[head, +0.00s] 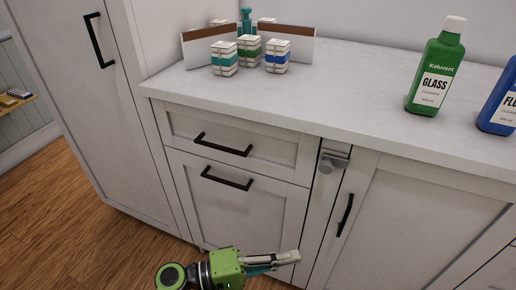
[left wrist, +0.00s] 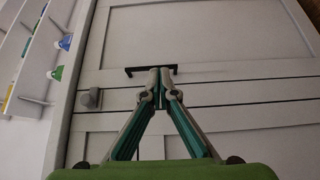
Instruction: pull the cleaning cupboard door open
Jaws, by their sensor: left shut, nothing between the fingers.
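A white panelled door (head: 420,215) with a black bar handle (head: 345,215) sits below the counter on the right. It looks closed. My left gripper (head: 296,257) is shut and empty, low in front of the cabinets, left of and below that handle in the head view. In the left wrist view my left gripper (left wrist: 159,72) has its fingertips together, overlapping the black handle (left wrist: 135,70) in the picture; I cannot tell whether they touch it. The door (left wrist: 210,35) fills the area beyond. My right gripper is not in view.
A metal latch-like fitting (head: 333,160) is on the narrow strip left of the door. Two drawers (head: 235,145) with black handles are further left, beside a tall cupboard (head: 95,110). Bottles (head: 436,70) and small boxes (head: 224,58) stand on the counter (head: 330,95). Wooden floor (head: 60,230) is clear at left.

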